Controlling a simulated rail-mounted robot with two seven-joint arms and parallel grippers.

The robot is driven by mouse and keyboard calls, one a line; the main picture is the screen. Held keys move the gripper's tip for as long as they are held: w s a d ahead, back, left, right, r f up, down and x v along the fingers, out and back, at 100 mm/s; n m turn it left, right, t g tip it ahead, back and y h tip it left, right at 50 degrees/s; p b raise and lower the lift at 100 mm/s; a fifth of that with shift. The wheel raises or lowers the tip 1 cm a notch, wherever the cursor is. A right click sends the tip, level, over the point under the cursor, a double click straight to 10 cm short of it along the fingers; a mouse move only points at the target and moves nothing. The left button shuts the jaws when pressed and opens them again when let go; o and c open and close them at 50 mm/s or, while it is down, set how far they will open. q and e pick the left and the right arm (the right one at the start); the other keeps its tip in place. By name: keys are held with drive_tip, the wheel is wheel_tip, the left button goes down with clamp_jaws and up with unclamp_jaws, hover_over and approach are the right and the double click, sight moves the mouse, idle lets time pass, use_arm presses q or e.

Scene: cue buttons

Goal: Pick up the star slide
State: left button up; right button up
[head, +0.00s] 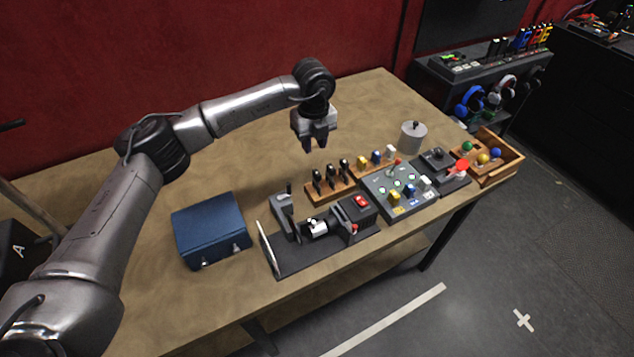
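Several black-topped slides (331,175) stand upright in a small wooden rack (345,191) near the middle of the table. Their markings are too small to read, so I cannot tell which one is the star slide. My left gripper (319,149) hangs above the table behind the rack, with its fingers pointing down. Its two fingertips are apart and nothing shows between them. A dark projector-like device (317,243) with a white upright screen (265,248) and a red button (361,201) stands in front of the rack. My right gripper is not in view.
A blue case (211,229) stands left of the device. To the right are a button panel (376,184), a rack of coloured pieces (364,168), a grey cylinder (412,139), a joystick box (436,160) and a wooden tray (507,166) of balls. The table's back is clear.

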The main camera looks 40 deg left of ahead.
sight(317, 179)
use_arm(q)
wheel_tip(317, 179, down, 9)
drive_tip(key=shift+r+b, duration=0.2)
drive_tip(key=shift+b, duration=0.2)
drive_tip(key=shift+d+f+b, duration=0.15)
drive_tip(key=shift+d+f, duration=0.1)
drive_tip(key=shift+f, duration=1.05)
drive_tip(key=shift+d+f+b, duration=0.15)
drive_tip(key=shift+d+f, duration=0.05)
drive_tip(key=shift+f, duration=1.1)
drive_tip(key=shift+c, duration=0.4)
clamp_jaws()
